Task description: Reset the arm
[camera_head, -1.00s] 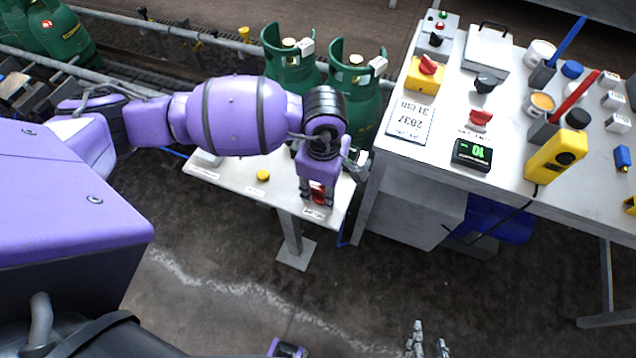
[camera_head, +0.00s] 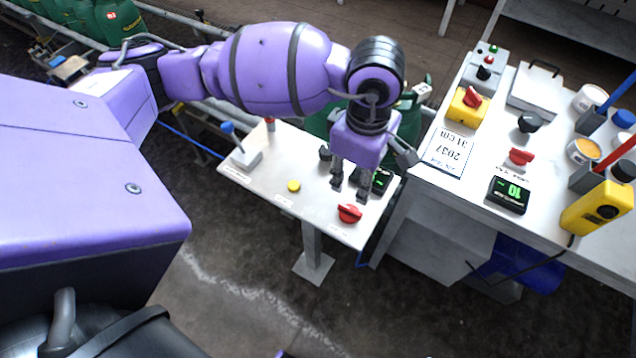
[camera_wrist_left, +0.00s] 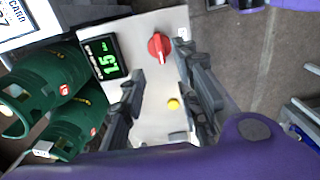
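My left gripper (camera_head: 350,190) hangs above the small white control table (camera_head: 262,176), its fingers apart with nothing between them. In the left wrist view the two dark fingers (camera_wrist_left: 160,88) also stand apart over the panel. A red rotary knob (camera_head: 349,213) sits on the panel just in front of the fingers, clear of them; it also shows in the wrist view (camera_wrist_left: 159,47). A digital display with green digits (camera_wrist_left: 105,57) is beside the knob, partly hidden behind the fingers in the head view. My right gripper is out of view.
A yellow button (camera_head: 293,186) and a blue-topped lever (camera_head: 228,130) are on the small table. Green gas cylinders (camera_wrist_left: 42,93) stand behind it. A larger workbench (camera_head: 468,184) with switches, cups and a yellow handset (camera_head: 598,208) is at right. The floor in front is clear.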

